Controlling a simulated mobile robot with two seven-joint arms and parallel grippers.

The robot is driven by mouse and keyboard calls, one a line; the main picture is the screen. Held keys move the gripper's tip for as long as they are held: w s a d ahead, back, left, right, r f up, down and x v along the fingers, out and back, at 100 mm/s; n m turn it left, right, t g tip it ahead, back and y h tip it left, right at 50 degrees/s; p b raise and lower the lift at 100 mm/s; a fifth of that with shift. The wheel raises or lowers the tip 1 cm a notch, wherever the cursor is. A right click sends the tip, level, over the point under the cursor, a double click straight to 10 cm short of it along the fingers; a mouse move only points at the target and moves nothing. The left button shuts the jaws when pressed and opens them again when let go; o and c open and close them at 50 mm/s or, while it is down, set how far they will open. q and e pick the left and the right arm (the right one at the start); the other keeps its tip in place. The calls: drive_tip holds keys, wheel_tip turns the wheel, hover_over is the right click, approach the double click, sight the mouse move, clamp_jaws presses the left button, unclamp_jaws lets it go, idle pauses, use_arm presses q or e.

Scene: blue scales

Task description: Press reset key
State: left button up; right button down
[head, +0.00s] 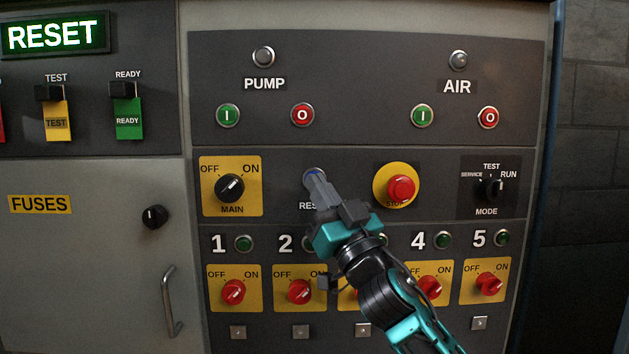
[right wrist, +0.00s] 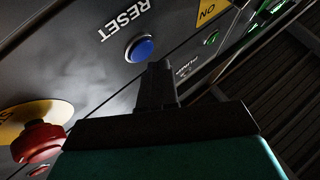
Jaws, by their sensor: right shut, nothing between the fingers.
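The reset key is a round blue button in a metal ring; it shows whole in the right wrist view (right wrist: 141,49), below the white RESET lettering. In the head view only a sliver of the reset key (head: 314,171) shows past my fingertips. My right gripper (head: 315,178) is shut and empty, its tip over the key in the head view. In the right wrist view my right gripper (right wrist: 158,66) has its tip at the key's lower edge; I cannot tell whether they touch. My left gripper is in neither view.
The red emergency stop (head: 401,188) on its yellow disc is right of the key. The black MAIN switch (head: 230,187) is left of it. Numbered red rotary switches, such as switch 2 (head: 299,291), line the panel below. A green-lit RESET sign (head: 52,34) is at top left.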

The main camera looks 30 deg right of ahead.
drive_tip(key=shift+w+d, duration=0.25)
drive_tip(key=shift+w, duration=0.1)
drive_tip(key=shift+w+d, duration=0.2)
drive_tip(key=shift+w, duration=0.1)
idle(0.8)
drive_tip(key=shift+s+a, duration=0.4)
drive_tip(key=shift+s, duration=0.25)
drive_tip(key=shift+s+a+p, duration=0.15)
drive_tip(key=shift+s+a, duration=0.3)
drive_tip(key=shift+s, duration=0.25)
drive_tip(key=shift+s+a+p, duration=0.15)
drive_tip(key=shift+s+a, duration=0.3)
drive_tip(key=shift+s, duration=0.3)
drive_tip(key=shift+s+a+p, duration=0.15)
drive_tip(key=shift+s+a, duration=0.3)
drive_tip(key=shift+s, duration=0.25)
